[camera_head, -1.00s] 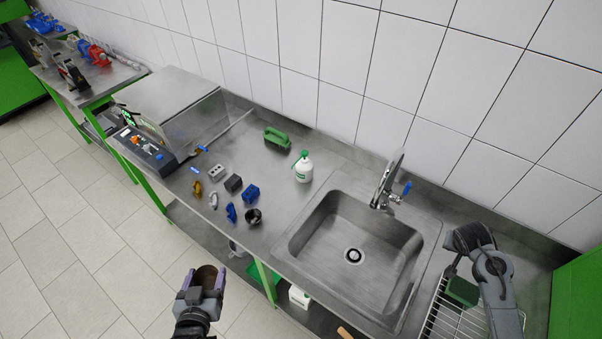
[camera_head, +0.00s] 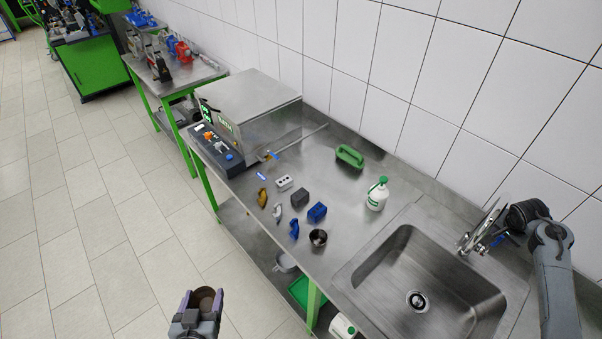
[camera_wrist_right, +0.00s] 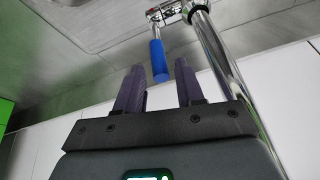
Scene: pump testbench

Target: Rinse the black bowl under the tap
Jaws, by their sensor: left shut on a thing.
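My left gripper (camera_head: 203,303) is at the bottom of the head view, in front of the bench over the floor. It is shut on a small round dark bowl (camera_head: 206,297), whose brownish inside faces the camera. The chrome tap (camera_head: 488,222) stands behind the sink (camera_head: 398,240). In the right wrist view, the tap's blue lever (camera_wrist_right: 158,62) lies between and beyond the two fingers of my open right gripper (camera_wrist_right: 160,88). The chrome pipe (camera_wrist_right: 218,55) runs to the right of the fingers. In the head view, my right wrist partly hides the tap. No water shows.
A second small dark cup (camera_head: 318,238) stands on the bench with several coloured parts. A white bottle with a green top (camera_head: 377,194) and a green brush-like block (camera_head: 350,156) stand left of the sink. The sink basin is empty.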

